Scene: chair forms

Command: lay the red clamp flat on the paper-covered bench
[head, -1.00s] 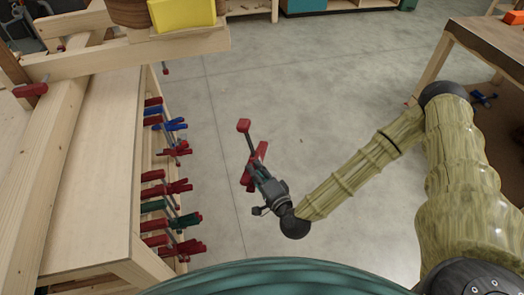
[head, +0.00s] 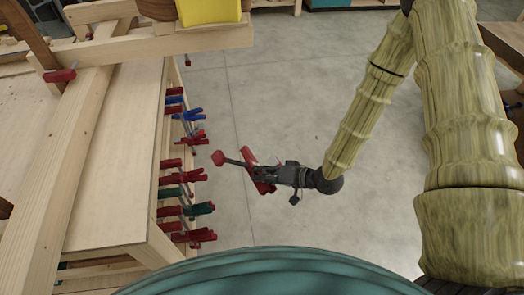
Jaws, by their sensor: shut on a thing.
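My gripper (head: 273,175) is shut on a red clamp (head: 259,182) and holds it above the concrete floor, in the middle of the head view. The clamp has a dark bar that reaches left to a red end (head: 219,158). Part of its body is hidden by the jaws. No paper-covered bench can be made out for certain. A pale wooden bench (head: 112,195) stands at the left, apart from the held clamp.
Several red, blue and green clamps (head: 184,205) hang along the bench's right side, close to the held clamp. A wooden frame with beams (head: 75,130) and a yellow thing (head: 208,10) stand on the bench. Open floor (head: 290,95) lies beyond my gripper.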

